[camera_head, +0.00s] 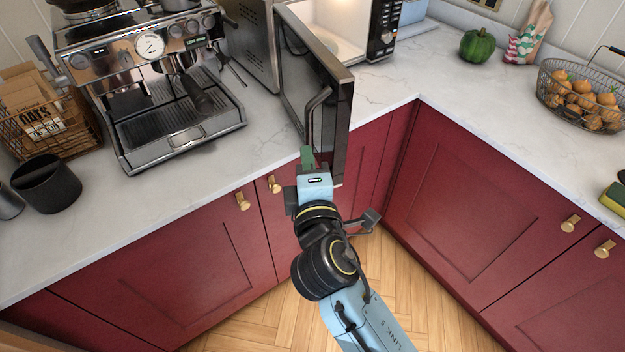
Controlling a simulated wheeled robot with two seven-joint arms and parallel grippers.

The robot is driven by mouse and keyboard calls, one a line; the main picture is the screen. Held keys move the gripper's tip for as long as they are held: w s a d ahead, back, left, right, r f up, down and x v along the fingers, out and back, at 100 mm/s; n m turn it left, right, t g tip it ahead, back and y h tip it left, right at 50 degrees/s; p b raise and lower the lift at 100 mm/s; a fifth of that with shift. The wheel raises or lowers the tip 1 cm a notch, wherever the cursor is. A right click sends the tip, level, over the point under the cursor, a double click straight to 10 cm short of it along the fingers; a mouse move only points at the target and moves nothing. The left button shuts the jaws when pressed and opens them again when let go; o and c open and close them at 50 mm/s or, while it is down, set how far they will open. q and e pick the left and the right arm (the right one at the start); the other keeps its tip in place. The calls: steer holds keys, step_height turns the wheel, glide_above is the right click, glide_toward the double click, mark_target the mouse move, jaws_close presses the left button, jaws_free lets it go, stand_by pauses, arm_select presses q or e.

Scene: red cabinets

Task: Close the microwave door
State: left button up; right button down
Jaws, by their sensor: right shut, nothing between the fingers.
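The microwave (340,32) stands in the counter corner at the top of the head view, its lit white cavity showing. Its dark door (330,88) is swung wide open and sticks out toward me past the counter edge. I cannot tell whether the fingertips touch the door. My left gripper is not in view.
An espresso machine (165,128) stands left of the door. A wire basket of packets (45,110) and a black cup (47,184) are further left. A green pepper (477,45), a paper bag (528,35) and a wire fruit basket (583,95) stand right. The counter right of the door is clear.

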mark_target(330, 151)
steer(key=shift+w+d+p, duration=0.25)
steer(key=shift+w+d, duration=0.45)
steer(key=shift+d, duration=0.2)
steer(key=shift+w+d+p, duration=0.25)
steer(key=shift+w+d, duration=0.4)
steer(key=shift+d, duration=0.2)
steer(key=shift+d, duration=0.2)
